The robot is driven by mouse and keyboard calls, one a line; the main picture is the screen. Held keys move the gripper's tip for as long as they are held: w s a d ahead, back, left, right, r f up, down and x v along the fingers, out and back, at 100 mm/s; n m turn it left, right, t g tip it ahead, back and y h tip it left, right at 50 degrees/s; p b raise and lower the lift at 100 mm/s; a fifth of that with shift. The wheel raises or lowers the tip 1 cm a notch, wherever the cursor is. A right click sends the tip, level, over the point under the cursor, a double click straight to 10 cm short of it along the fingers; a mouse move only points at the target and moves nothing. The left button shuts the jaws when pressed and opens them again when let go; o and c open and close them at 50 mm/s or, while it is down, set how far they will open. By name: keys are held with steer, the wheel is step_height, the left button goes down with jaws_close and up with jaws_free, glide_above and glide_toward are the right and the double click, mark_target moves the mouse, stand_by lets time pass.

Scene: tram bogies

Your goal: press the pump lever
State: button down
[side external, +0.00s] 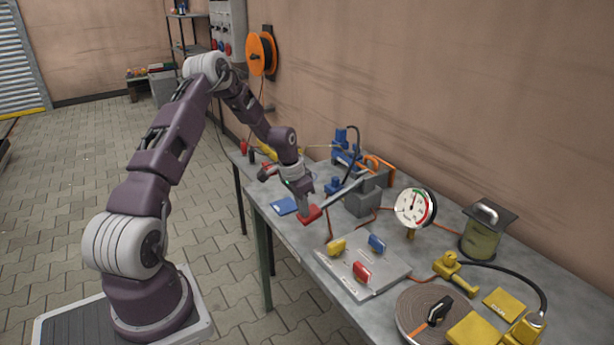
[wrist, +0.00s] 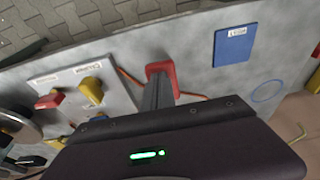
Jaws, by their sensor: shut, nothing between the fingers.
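The pump is a grey block (side external: 366,196) on the bench. Its grey lever arm (side external: 345,190) slopes down to the left and ends in a red grip (side external: 312,215). My gripper (side external: 304,213) is shut and empty, pointing down right at the red grip. Whether it touches the grip or hovers just over it, I cannot tell.
A blue labelled plate (side external: 284,206) lies left of the grip. A panel (side external: 345,262) with yellow, blue and red knobs stands in front. A dial gauge (side external: 412,208), a coiled hose (side external: 422,312) and a green canister (side external: 483,238) occupy the right. Orange cables cross the bench.

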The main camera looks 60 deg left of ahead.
steer(key=shift+s+f, duration=0.1)
steer(key=shift+f, duration=0.75)
steer(key=s+r, duration=0.7)
steer(key=r, duration=0.5)
steer(key=shift+s, duration=0.2)
steer(key=shift+r, duration=0.1)
stand_by(0.5)
